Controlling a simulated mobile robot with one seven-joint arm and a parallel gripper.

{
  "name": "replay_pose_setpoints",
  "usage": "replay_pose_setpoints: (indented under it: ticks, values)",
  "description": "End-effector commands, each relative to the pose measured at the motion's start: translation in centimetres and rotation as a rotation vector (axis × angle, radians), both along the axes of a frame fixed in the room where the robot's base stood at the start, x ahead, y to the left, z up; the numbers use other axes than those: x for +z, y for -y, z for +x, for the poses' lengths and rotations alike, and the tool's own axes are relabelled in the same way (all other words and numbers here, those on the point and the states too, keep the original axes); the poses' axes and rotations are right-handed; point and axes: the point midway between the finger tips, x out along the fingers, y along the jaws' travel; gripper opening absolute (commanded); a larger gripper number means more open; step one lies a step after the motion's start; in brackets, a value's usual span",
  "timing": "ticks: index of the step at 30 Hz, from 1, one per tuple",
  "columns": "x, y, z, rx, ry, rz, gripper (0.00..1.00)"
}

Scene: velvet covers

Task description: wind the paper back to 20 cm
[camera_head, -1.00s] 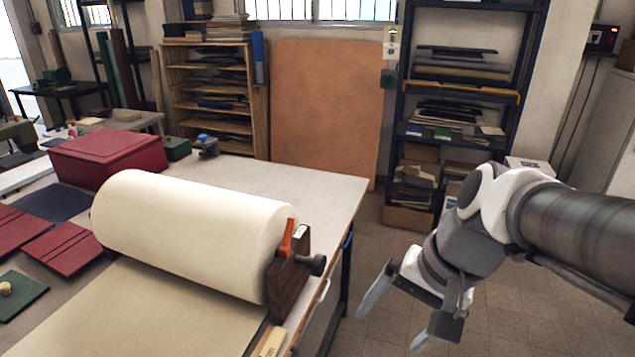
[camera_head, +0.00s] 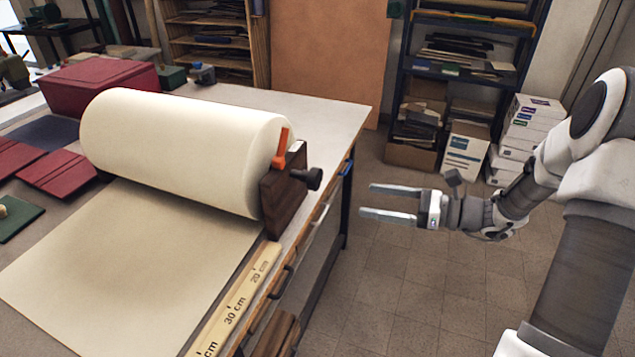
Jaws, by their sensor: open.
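A thick cream paper roll (camera_head: 185,145) lies on the table, held at its right end by a dark wooden bracket (camera_head: 283,206). An orange lever (camera_head: 281,150) stands upright on the bracket, and a black knob (camera_head: 314,178) sticks out to the right. The unrolled paper sheet (camera_head: 130,250) runs toward the front. A wooden ruler (camera_head: 240,300) lies along its right edge, with 20 cm nearest the roll and 30 cm further forward. The sheet's front edge is past the 30 cm mark. My gripper (camera_head: 366,201) is open and empty, right of the knob, pointing left, beyond the table edge.
A red box (camera_head: 100,82), red covers (camera_head: 60,172) and a green board (camera_head: 15,212) lie left of the roll. Drawer handles line the table's right side (camera_head: 310,245). White boxes (camera_head: 525,125) and shelves stand behind. The floor under my gripper is clear.

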Motion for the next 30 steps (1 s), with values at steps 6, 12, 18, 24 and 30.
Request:
replay_pose_setpoints:
  ticks: [6,12,18,24,30]
  values:
    - [-2.3,2.1,2.1,-0.109,-0.067,0.135,0.98]
    - [-2.3,1.1,2.9,-0.118,-0.072,0.149,0.98]
    - [-2.3,-2.5,4.4,-0.115,-0.071,0.147,0.98]
    - [-2.3,-6.5,6.3,-0.114,-0.072,0.146,0.98]
    - [-2.3,-10.2,8.1,-0.115,-0.071,0.146,0.98]
